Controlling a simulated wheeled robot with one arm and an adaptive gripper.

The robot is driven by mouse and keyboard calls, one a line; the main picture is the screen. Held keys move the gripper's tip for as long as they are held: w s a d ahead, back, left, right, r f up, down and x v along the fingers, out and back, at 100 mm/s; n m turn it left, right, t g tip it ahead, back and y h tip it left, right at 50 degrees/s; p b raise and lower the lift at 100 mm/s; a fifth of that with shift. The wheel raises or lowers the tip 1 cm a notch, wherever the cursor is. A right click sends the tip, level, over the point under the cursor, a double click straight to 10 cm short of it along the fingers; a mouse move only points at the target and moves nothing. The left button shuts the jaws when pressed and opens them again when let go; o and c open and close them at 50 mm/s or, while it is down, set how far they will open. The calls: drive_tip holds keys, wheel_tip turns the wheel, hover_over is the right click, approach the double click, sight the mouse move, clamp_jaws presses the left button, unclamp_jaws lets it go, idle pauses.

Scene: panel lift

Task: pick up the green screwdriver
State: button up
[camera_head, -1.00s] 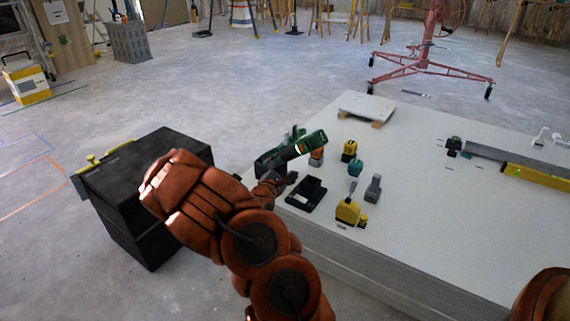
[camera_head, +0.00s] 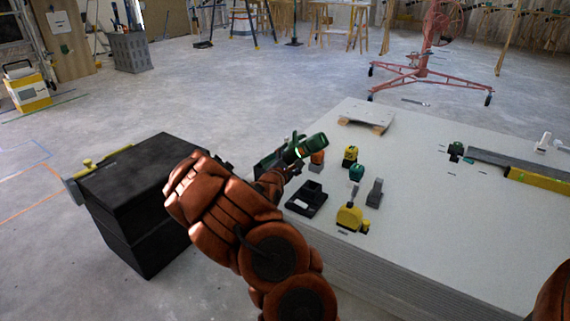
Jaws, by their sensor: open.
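A small tool with a green handle (camera_head: 357,172) and a short grey shaft below it stands out on the white panel stack; it looks like the green screwdriver. My orange arm reaches up from the bottom of the view. My gripper (camera_head: 292,170) is at its far end, left of the green-handled tool and apart from it, over the stack's left edge. The gripper is open, with its fingers small and partly hidden by my arm. A larger green and black power tool (camera_head: 312,146) is just beyond the gripper; I cannot tell whether they touch.
On the panel stack (camera_head: 430,230) are a black tray (camera_head: 306,198), a yellow tape measure (camera_head: 350,217), a grey block (camera_head: 375,193), a yellow and black item (camera_head: 350,155) and a long yellow level (camera_head: 538,178). A black box (camera_head: 140,190) stands left. The stack's middle is clear.

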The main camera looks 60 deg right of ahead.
drive_tip(key=shift+w+d, duration=0.1)
drive_tip(key=shift+d, duration=0.3)
clamp_jaws()
idle(0.5)
